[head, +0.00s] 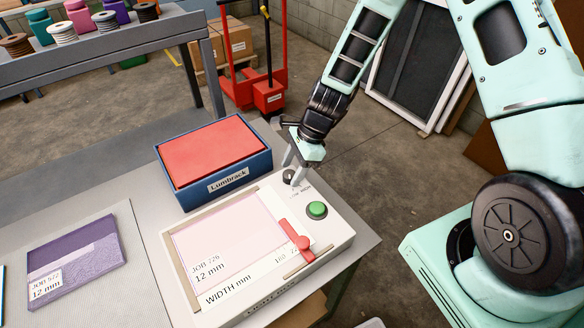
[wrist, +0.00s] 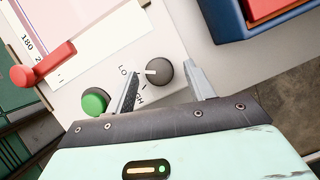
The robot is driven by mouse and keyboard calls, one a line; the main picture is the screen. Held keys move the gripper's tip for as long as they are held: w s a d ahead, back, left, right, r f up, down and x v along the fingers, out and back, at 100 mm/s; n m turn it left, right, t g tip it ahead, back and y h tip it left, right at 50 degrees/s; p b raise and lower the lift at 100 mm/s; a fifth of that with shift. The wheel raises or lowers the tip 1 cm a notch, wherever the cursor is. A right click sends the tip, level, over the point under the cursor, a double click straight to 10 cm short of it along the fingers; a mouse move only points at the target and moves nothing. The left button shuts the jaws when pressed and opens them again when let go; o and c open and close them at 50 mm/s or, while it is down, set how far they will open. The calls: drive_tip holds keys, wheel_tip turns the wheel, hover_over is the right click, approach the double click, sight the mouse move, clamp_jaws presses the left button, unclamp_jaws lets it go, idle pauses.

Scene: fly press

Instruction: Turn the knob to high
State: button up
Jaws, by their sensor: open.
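The knob (wrist: 158,72) is dark and round with a pale pointer line, on the top of the white light box (head: 338,243). In the wrist view its pointer points left, toward the printed "LO" side; a mark and lettering ending in "GH" lie below it. My gripper (wrist: 165,82) is open, with one finger on each side of the knob. I cannot tell whether the fingers touch it. In the head view my gripper (head: 291,172) comes down over the knob (head: 289,177) and partly hides it.
A green button (head: 317,209) and a red slider (head: 294,238) sit near the knob on the box. A blue bin (head: 218,185) with a red top stands just behind. A purple sheet (head: 75,262) lies on the left. Open floor lies beyond the table's right edge.

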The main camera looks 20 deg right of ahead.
drive_tip(key=shift+a+f, duration=0.15)
drive_tip(key=shift+f, duration=0.2)
drive_tip(key=shift+c, duration=0.2)
drive_tip(key=c, duration=0.9)
drive_tip(key=shift+r+n+g+p, duration=0.1)
drive_tip(key=shift+n+g+p, duration=0.3)
drive_tip(key=shift+n, duration=0.6)
drive_tip(key=n, duration=0.1)
drive_tip(key=n+g, duration=0.1)
drive_tip(key=n, duration=0.1)
drive_tip(key=shift+w+n+h, duration=0.2)
drive_tip(key=shift+n+h, duration=0.1)
drive_tip(key=n+g, duration=0.1)
drive_tip(key=n, duration=0.2)
drive_tip(key=n+g+h, duration=0.1)
drive_tip(key=n, duration=0.2)
drive_tip(key=shift+w+a+h, duration=0.1)
drive_tip(key=shift+w+h, duration=0.05)
drive_tip(key=shift+h, duration=0.15)
drive_tip(key=shift+n, duration=0.3)
